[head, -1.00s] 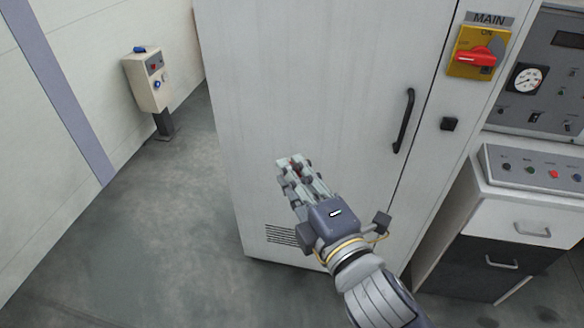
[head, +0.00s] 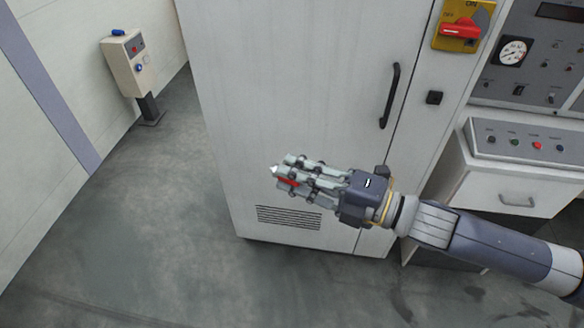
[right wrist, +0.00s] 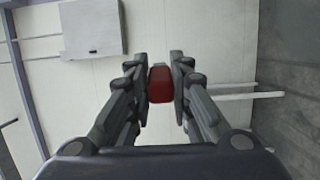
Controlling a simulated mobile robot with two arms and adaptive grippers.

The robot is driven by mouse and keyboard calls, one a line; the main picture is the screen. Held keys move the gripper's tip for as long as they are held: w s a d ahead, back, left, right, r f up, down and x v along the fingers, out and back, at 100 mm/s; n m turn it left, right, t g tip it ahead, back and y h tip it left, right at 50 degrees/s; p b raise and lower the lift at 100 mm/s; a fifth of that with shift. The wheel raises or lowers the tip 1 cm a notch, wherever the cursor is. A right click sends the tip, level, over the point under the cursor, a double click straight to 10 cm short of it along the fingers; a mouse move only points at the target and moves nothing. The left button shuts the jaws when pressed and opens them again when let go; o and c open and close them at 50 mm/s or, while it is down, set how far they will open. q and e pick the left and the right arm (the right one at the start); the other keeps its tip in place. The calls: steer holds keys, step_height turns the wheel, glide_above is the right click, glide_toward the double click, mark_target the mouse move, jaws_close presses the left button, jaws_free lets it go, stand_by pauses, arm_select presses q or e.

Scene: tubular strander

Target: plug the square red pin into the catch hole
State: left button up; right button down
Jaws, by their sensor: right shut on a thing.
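My right gripper (head: 286,174) is in front of the grey cabinet's lower part and points left. It is shut on the square red pin (head: 288,183), which shows between the fingers with a pale tip at the left end. In the right wrist view the red pin (right wrist: 161,84) sits between the two fingertips of the right gripper (right wrist: 161,88). No catch hole can be made out in either view. My left gripper is not in view.
The tall grey cabinet (head: 290,90) has a black handle (head: 390,95) and a vent. A drawer unit with a button panel (head: 525,143) stands at right. A small control post (head: 127,65) stands at left by the wall. The floor (head: 140,230) at left is clear.

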steer(key=shift+s+d+f+n+g+y, duration=0.1)
steer(key=shift+f+n+g+y, duration=0.2)
steer(key=shift+n+g, duration=0.35)
steer(key=shift+d+f+n+g+y, duration=0.2)
steer(key=shift+n+g+y, duration=0.15)
steer(key=shift+g, duration=0.45)
steer(key=shift+s+d+f+n+g+y, duration=0.1)
steer(key=shift+f+n+g+y, duration=0.15)
steer(key=shift+n+g, duration=0.4)
steer(key=shift+s+d+f+n+g+y, duration=0.15)
steer(key=shift+f+n+g, duration=0.3)
steer(key=shift+g, duration=0.45)
steer(key=shift+s+d+f+n+g+y, duration=0.2)
steer(key=shift+n+g, duration=0.3)
steer(key=shift+g, duration=0.4)
steer(key=shift+a, duration=0.1)
